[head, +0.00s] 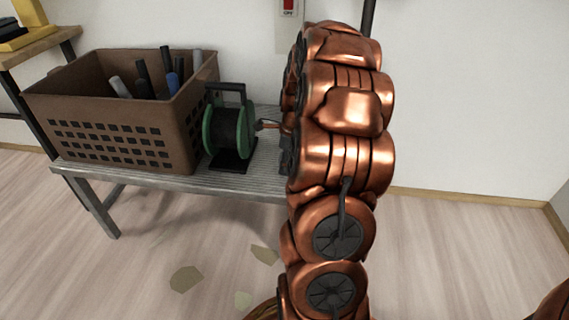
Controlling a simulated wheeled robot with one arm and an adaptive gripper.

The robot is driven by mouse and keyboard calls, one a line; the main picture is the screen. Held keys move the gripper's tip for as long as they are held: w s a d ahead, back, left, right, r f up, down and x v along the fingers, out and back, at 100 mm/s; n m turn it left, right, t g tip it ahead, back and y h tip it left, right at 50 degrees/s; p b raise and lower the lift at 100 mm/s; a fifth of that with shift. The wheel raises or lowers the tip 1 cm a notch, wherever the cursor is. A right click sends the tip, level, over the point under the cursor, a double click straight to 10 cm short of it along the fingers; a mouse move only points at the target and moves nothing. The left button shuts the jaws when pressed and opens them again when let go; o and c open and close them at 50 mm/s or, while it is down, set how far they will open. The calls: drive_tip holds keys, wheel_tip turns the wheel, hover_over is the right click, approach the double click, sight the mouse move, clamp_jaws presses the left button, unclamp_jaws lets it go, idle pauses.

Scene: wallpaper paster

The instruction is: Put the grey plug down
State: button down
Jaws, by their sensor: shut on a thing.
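My copper-coloured arm fills the middle of the head view and covers most of my gripper (268,125). Only a small part of it shows at the arm's left edge, over the bench and just right of the green cable reel. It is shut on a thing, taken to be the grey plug. I cannot make out the plug itself; the arm hides the grip. I cannot tell whether the held thing touches the bench.
The grey slatted bench (215,183) carries a brown crate (120,135) with several tool handles and the green reel (217,130) beside it. A wooden table (35,48) stands far left. Flat scraps (186,279) lie on the floor. A wall switch (289,8) is above.

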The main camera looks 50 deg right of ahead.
drive_tip(key=shift+f, duration=0.1)
drive_tip(key=c, duration=0.7)
unclamp_jaws()
drive_tip(key=r+p, duration=0.1)
drive_tip(key=r, duration=0.3)
drive_tip(key=s+r+p, duration=0.1)
drive_tip(key=r, duration=0.3)
drive_tip(key=d+r+p, duration=0.1)
drive_tip(key=r, duration=0.3)
drive_tip(key=shift+s, duration=0.25)
drive_tip(key=s+a+r+n+g, duration=0.1)
drive_tip(key=s+a+n, duration=0.2)
drive_tip(key=a+n, duration=0.6)
drive_tip(key=s+a+n+g, duration=0.15)
drive_tip(key=a+n, duration=0.25)
drive_tip(key=a, duration=0.9)
drive_tip(key=s+a+n+g, duration=0.1)
drive_tip(key=s+a+n, duration=0.3)
drive_tip(key=s+n, duration=0.1)
drive_tip(key=s+a+f+n, duration=0.1)
drive_tip(key=s+a+n, duration=0.3)
drive_tip(key=s, duration=0.4)
drive_tip(key=s+a+f+n+g, duration=0.1)
drive_tip(key=s+a+n, duration=0.3)
drive_tip(key=s+n, duration=0.2)
drive_tip(key=shift+s+f+n+g+h, duration=0.15)
drive_tip(key=shift+s+n+g+h, duration=0.1)
drive_tip(key=shift+n+g+h, duration=0.25)
